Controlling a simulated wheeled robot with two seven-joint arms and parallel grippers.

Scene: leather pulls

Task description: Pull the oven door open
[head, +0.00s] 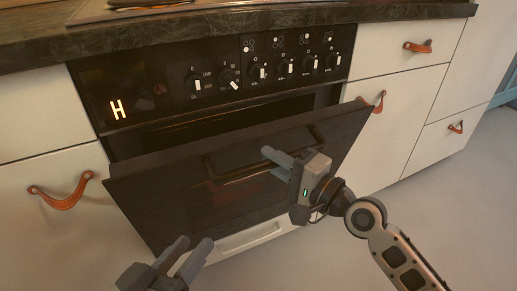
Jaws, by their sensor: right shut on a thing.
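The black oven door (160,198) is part-way open in the head view. Its top edge is tilted out from the oven, and a dark gap (140,143) shows between it and the control panel. My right gripper (277,161) is at the front of the door, shut on the door handle (234,182); the gripper hides part of the handle. My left gripper (192,243) is at the bottom of the view, below and in front of the door. Its fingers are apart with nothing between them.
The control panel (210,83) with several knobs sits above the door. A dark countertop (240,22) runs along the top. White cabinets with leather pulls (62,192) flank the oven. The grey floor (440,220) at the right is clear.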

